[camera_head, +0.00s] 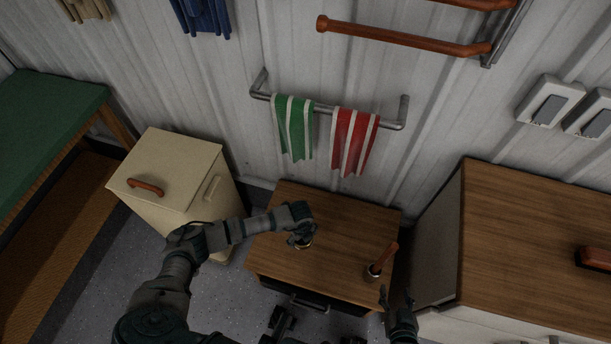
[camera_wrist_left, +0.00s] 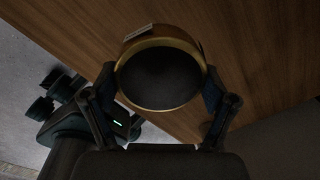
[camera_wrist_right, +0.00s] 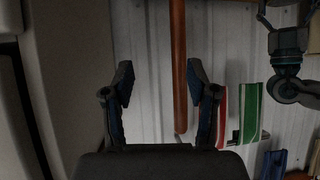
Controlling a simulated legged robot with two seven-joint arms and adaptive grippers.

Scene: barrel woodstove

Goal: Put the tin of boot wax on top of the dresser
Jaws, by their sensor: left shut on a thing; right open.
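The tin of boot wax (camera_head: 305,245) is a small round tin with a gold rim, partly hidden by my left gripper (camera_head: 302,240). In the left wrist view the tin (camera_wrist_left: 160,78) shows its dark round face, held between the two fingers. It is over the wooden top of a low cabinet with a front bar handle, which looks like the dresser (camera_head: 335,272). I cannot tell whether the tin touches this top. My right gripper (camera_head: 397,300) is open and empty by the cabinet's right front corner; its spread fingers (camera_wrist_right: 160,85) show in the right wrist view.
A cup with a brown handle (camera_head: 383,260) stands on the top's right side, close to my right gripper. A cream cabinet (camera_head: 165,165) is at left, a larger wooden-topped unit (camera_head: 530,230) at right. Green (camera_head: 293,125) and red (camera_head: 354,140) towels hang behind.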

